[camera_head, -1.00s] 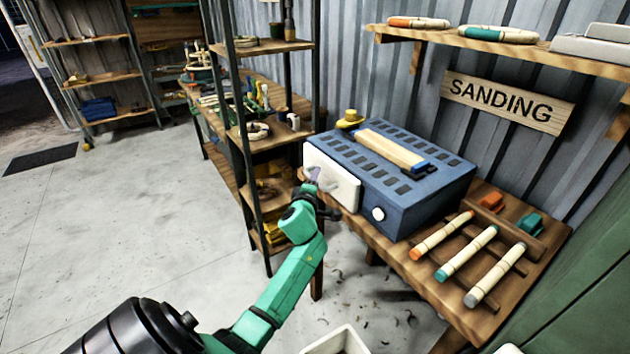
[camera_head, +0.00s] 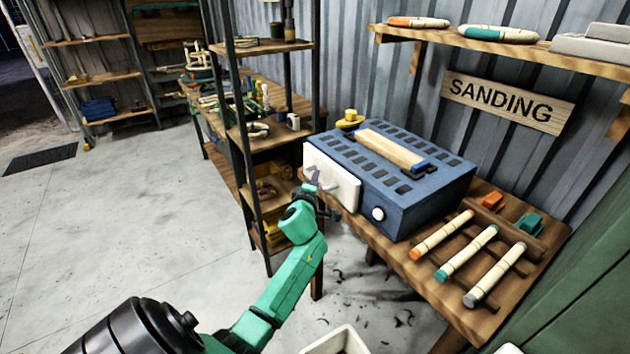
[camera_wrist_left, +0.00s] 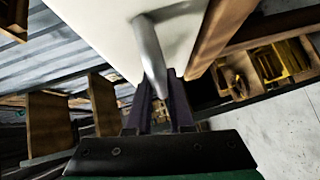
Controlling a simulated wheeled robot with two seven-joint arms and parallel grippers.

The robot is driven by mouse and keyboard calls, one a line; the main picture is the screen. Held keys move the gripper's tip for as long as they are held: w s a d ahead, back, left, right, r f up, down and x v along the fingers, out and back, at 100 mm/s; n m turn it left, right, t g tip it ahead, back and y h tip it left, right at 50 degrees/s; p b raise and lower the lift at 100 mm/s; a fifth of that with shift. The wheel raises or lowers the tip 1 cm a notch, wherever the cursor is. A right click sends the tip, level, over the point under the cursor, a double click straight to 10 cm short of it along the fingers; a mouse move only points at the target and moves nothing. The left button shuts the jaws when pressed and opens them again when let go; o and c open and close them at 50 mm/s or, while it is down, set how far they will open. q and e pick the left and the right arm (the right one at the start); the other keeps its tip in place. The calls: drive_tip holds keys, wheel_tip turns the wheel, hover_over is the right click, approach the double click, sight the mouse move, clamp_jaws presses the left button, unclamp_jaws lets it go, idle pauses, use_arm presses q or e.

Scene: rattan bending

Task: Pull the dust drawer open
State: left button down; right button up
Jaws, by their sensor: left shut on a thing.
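The dust drawer (camera_head: 332,176) is the white front panel on the left end of the blue slotted sanding unit (camera_head: 425,202). It looks closed, flush against the unit. In the left wrist view the white panel (camera_wrist_left: 110,30) carries a grey bar handle (camera_wrist_left: 153,60). My left gripper (camera_head: 314,180) is at this panel, its dark fingers (camera_wrist_left: 160,100) on either side of the handle and shut on it. In the head view the handle is mostly hidden by the gripper. My right gripper is in neither view.
The unit stands on a wooden bench (camera_head: 420,262) with several rattan sticks (camera_head: 467,253) at its front right. An open shelf rack (camera_head: 270,140) stands close left of my gripper. A white bin (camera_head: 338,341) is at the bottom.

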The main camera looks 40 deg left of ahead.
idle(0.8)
use_arm(q)
drive_tip(key=s+a+p, duration=0.2)
drive_tip(key=s+p, duration=0.2)
drive_tip(key=s, duration=0.5)
drive_tip(key=s+a+p, duration=0.3)
drive_tip(key=s+p, duration=0.2)
drive_tip(key=s, duration=0.4)
drive_tip(key=shift+s+a, duration=0.25)
drive_tip(key=shift+f, duration=0.1)
drive_tip(key=c, duration=0.8)
unclamp_jaws()
